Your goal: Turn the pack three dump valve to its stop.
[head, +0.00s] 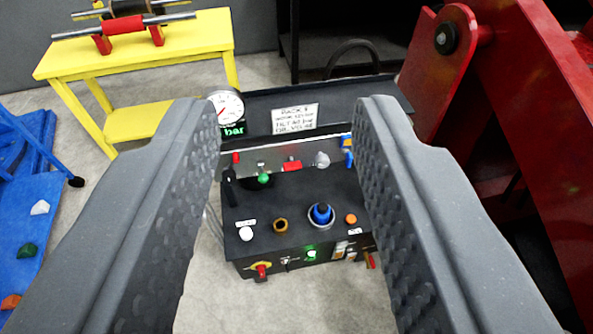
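The hydraulic pack (290,225), a black box with many controls, stands on the floor between my fingers. A blue knob (321,213) in a pale collar is on the top. I cannot tell which control is the dump valve. My gripper (286,108) is open and empty, with its fingers wide apart, apparently touching nothing.
A round gauge (226,107) with a green "bar" display sits at the pack's back left. A yellow bench (140,50) with a roller stands behind left. Blue equipment (30,220) is at far left. A large red frame (520,110) stands close on the right.

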